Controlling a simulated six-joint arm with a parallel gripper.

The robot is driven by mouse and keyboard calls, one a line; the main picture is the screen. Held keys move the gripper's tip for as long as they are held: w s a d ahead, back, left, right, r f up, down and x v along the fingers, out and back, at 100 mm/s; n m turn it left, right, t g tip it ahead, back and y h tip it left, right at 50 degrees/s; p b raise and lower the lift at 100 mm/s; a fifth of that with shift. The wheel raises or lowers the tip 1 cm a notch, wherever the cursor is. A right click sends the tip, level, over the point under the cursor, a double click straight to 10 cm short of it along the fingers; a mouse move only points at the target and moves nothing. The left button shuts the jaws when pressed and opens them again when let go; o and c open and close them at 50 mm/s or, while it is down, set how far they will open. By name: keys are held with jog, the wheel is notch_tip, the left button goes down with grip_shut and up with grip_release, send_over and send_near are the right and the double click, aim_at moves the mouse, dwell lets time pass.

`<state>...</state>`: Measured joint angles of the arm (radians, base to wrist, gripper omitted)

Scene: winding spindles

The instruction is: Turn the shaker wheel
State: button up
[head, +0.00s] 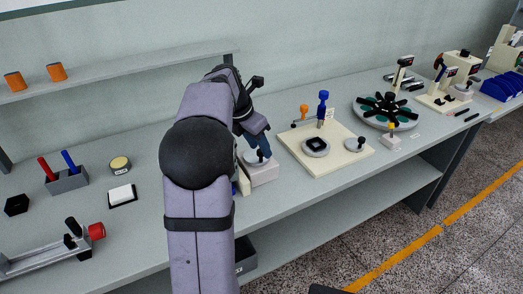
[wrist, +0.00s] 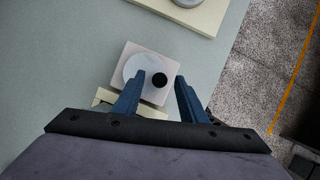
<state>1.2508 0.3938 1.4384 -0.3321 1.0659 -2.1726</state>
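The shaker wheel is a pale grey disc (wrist: 135,66) with a black knob (wrist: 159,80) near its edge, on a light square block (wrist: 128,52). In the head view the block (head: 262,177) stands at the bench's front edge, with the wheel partly hidden by my arm. My gripper (wrist: 160,77) has two blue fingers, open and empty, above the wheel. Contact with the knob cannot be told. In the head view a blue finger (head: 260,142) points down just above the knob.
A cream board (head: 330,160) with blue and orange handles stands just right of the block; its edge (wrist: 205,25) tops the wrist view. A round turntable (head: 386,110) is farther right. A white pad (head: 122,195) and red-handled tool (head: 95,231) lie left. The bench's front edge is close.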

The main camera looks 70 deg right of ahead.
jog(key=shift+x, duration=1.45)
grip_shut()
jog(key=shift+r+p, duration=0.15)
jog(key=shift+p, duration=0.35)
